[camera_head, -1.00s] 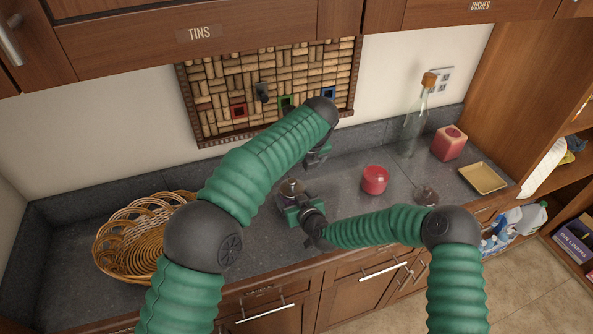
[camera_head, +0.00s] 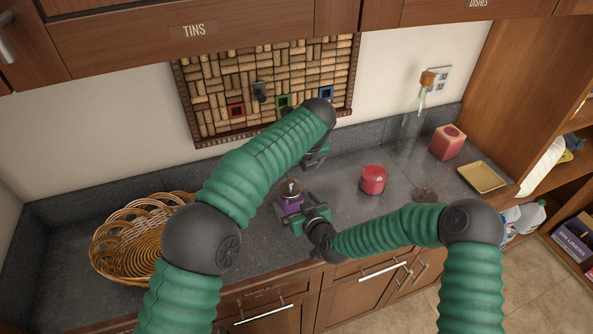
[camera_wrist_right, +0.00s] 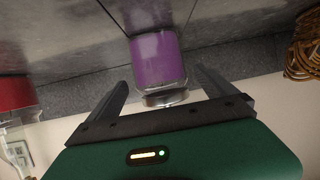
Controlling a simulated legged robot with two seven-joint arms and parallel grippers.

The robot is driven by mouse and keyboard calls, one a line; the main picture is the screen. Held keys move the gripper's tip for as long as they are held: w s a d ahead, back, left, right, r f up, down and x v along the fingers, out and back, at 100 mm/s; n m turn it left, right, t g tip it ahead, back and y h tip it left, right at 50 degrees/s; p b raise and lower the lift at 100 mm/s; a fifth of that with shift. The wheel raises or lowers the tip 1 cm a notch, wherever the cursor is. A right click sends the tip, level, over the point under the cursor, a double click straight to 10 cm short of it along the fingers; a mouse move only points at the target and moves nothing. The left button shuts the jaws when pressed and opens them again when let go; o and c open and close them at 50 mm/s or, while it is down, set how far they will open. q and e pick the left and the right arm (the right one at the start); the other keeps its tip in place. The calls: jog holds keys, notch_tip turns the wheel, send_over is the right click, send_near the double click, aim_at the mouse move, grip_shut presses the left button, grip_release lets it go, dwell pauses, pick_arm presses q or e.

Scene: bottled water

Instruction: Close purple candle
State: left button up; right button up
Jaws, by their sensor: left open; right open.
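The purple candle (camera_head: 291,205) is a glass jar with purple wax, standing upright on the counter near its front edge. It also shows in the right wrist view (camera_wrist_right: 158,58). A dark metallic lid (camera_head: 289,187) is at the jar's mouth; whether it is fully seated I cannot tell. My right gripper (camera_head: 303,218) is open and empty, just right of the candle. In the right wrist view its fingers lie on either side of the jar's lidded end, with gaps visible. My left gripper (camera_head: 317,156) is open behind the candle, partly hidden by my left arm.
A red candle (camera_head: 373,181) stands to the right, with a small clear glass piece (camera_head: 425,195) beyond it. A bottle (camera_head: 411,132), a red block candle (camera_head: 447,142) and a yellow tray (camera_head: 481,176) are at the right. A wicker basket (camera_head: 118,250) is at the left.

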jog(key=v, duration=1.2)
jog(key=shift+b, duration=0.45)
jog(key=shift+s+d+f, duration=0.1)
jog(key=shift+f, duration=0.05)
